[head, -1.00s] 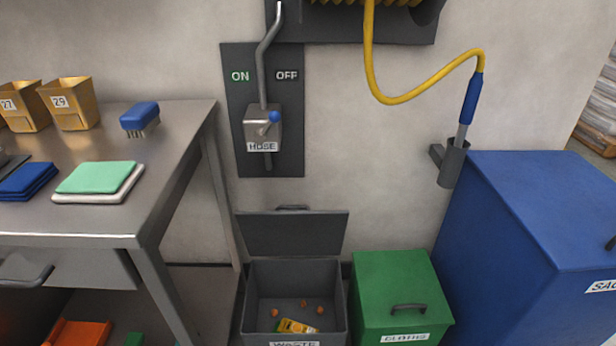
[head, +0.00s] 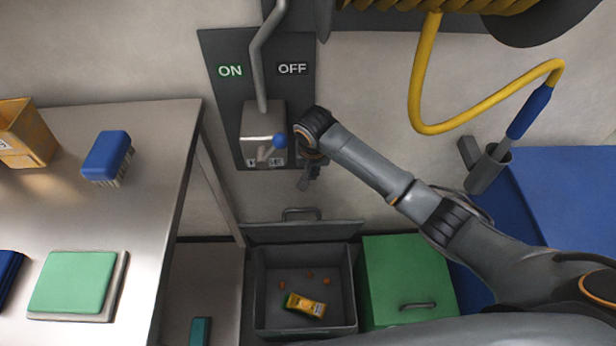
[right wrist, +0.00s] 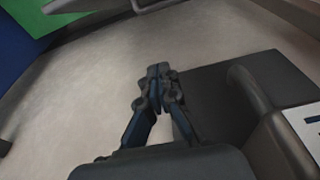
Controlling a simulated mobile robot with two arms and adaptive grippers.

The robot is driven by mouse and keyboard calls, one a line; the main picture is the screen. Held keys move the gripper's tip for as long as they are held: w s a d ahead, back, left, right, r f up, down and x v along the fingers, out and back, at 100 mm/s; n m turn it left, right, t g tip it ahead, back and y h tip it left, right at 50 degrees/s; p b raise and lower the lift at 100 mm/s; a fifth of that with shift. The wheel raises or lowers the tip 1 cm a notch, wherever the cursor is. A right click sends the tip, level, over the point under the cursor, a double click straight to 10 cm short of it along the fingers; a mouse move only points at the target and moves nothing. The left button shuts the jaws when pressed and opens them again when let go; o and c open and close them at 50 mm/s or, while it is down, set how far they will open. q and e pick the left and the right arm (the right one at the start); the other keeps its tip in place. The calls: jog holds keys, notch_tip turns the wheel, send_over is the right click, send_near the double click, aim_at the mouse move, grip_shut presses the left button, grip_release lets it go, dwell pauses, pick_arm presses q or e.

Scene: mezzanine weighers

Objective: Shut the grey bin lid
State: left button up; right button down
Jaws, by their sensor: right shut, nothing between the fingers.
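The grey bin (head: 350,292) stands on the floor against the wall, with a yellow packet (head: 305,306) and several small orange bits inside. Its grey lid (head: 300,232) is open, tilted up at the back of the bin, with a handle (head: 300,213) at its upper edge. My right gripper (head: 308,182) is above the lid, beside the hose valve and apart from the lid. In the right wrist view the fingers (right wrist: 158,72) are closed together and empty. My left gripper is out of view.
The hose valve (head: 262,122) and its dark panel (head: 230,100) are close left of my right gripper. A green bin (head: 405,275) stands right of the grey one, then a blue bin (head: 570,195). A steel table (head: 130,215) is at left. A yellow hose (head: 420,75) hangs above.

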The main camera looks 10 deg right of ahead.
notch_tip(320, 180, down, 11)
jog(key=s, duration=0.1)
jog(key=shift+s+r+b, duration=0.15)
jog(key=shift+s+b, duration=0.25)
jog(key=shift+b, duration=0.05)
jog(key=shift+a, duration=0.1)
